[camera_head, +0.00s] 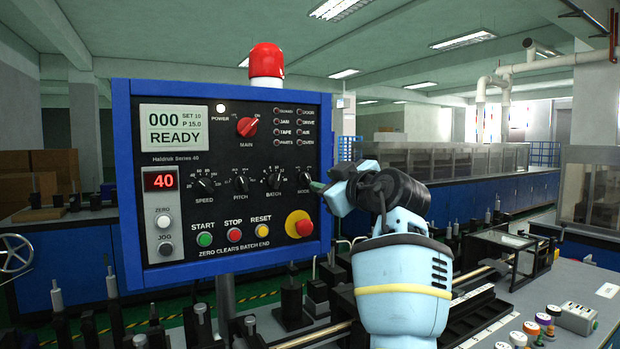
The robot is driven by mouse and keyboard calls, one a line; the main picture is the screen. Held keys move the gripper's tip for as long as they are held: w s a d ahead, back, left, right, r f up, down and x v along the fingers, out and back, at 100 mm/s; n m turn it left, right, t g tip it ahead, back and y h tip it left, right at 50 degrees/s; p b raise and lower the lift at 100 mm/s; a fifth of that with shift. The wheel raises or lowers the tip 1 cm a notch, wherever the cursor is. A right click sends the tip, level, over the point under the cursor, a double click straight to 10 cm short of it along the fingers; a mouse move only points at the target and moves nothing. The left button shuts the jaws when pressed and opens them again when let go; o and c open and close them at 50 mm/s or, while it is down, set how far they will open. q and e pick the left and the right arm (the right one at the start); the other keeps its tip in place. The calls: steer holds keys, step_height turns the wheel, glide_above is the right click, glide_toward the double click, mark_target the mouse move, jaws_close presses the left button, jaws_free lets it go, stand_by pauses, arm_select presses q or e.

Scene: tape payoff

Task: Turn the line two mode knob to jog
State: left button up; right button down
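The mode knob (304,183) is a small black dial at the right end of the knob row on the blue-framed control panel (122,185). It is labelled MODE, and its setting is too small to read. No "line two" label is readable on the panel.
Speed, pitch and batch knobs (275,183) sit left of the mode knob. A red emergency button (299,224) is below it, and a red main switch (247,127) above. The screen (174,128) reads READY. A bench with a rail lies below the panel.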

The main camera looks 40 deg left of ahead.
mark_target(307, 177)
arm_select(q)
steer(key=p+x, duration=0.1)
steer(key=x, duration=0.6)
steer(key=shift+a, duration=0.1)
jaws_close()
